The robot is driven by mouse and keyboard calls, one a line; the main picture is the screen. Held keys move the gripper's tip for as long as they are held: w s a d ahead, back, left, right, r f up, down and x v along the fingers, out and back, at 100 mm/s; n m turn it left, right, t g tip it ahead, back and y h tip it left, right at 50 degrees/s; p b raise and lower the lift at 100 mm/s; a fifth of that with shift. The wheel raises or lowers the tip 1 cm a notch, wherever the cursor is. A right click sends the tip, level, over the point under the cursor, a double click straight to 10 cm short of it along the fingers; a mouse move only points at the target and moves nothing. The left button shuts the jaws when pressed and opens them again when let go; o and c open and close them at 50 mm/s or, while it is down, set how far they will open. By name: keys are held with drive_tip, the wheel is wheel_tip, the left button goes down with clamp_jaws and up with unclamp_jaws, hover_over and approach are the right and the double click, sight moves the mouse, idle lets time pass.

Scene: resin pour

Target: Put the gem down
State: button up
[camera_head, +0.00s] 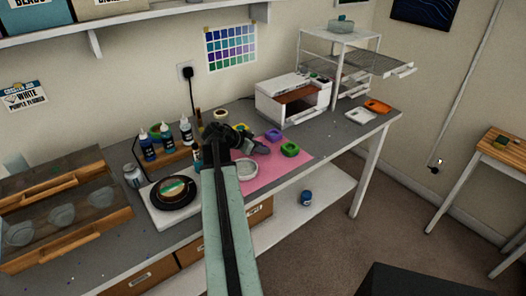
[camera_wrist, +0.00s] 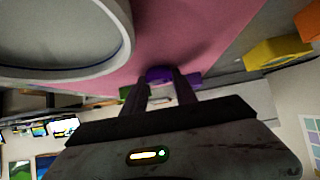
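My gripper (camera_head: 262,149) is over the pink mat (camera_head: 279,170), beside the purple mould (camera_head: 273,135) and the green mould (camera_head: 290,148). In the wrist view my gripper (camera_wrist: 161,80) has its two dark fingers a little apart, with something purple showing at and between the tips. I cannot tell if that purple is a held gem or the mould behind. No gem can be made out for certain in the head view, where the gripper covers part of the mat.
Bottles (camera_head: 168,139) and a round black plate on a white base (camera_head: 158,211) stand left of my arm. A wooden organiser (camera_head: 75,235) fills the left end. A white printer-like box (camera_head: 288,98) and rack (camera_head: 341,65) are at the back. An orange tray (camera_head: 377,106) lies right.

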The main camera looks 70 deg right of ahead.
clamp_jaws()
wheel_tip(320, 180, up, 10)
drive_tip(key=p, duration=1)
